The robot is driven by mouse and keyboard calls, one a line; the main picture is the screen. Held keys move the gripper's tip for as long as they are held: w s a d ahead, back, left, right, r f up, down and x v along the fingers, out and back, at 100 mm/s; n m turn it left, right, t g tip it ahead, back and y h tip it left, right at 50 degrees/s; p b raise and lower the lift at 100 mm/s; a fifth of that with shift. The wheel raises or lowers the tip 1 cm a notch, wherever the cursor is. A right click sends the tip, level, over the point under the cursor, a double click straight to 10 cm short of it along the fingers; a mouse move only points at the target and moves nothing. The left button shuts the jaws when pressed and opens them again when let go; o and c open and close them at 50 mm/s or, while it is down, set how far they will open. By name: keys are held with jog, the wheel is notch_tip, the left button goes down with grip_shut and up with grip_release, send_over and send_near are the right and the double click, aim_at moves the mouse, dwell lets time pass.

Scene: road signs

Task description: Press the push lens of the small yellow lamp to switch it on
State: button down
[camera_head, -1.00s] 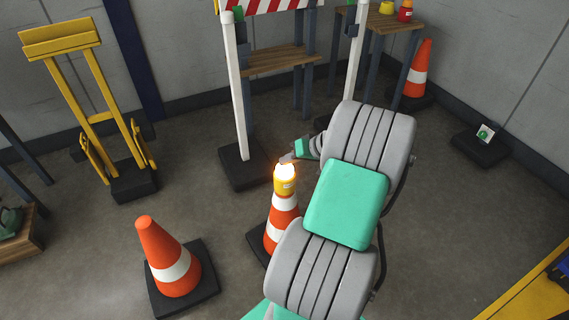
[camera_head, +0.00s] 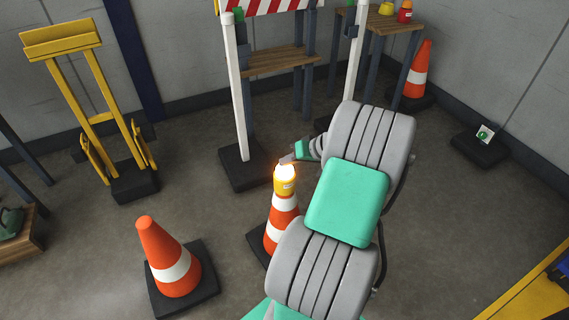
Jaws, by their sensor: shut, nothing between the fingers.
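The small yellow lamp (camera_head: 285,184) sits on top of an orange and white cone (camera_head: 283,222) in the middle of the view. Its lens (camera_head: 286,171) glows bright white-orange. My gripper (camera_head: 287,161) is shut and empty, with its tip at the upper edge of the glowing lens. The glare hides whether the tip touches the lens. My arm covers the area to the right of the lamp, and part of the cone's base is hidden behind it.
Another cone (camera_head: 167,258) stands at the lower left. A striped barrier (camera_head: 238,95) on white posts stands behind the lamp. A yellow folding frame (camera_head: 95,115) is at the left. A table (camera_head: 372,20) and a far cone (camera_head: 418,70) are at the back right.

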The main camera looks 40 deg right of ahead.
aim_at(288, 167)
jog(key=shift+s+r+p, duration=0.1)
jog(key=shift+r+p, duration=2.35)
jog(key=shift+p, duration=0.2)
jog(key=shift+d, duration=0.1)
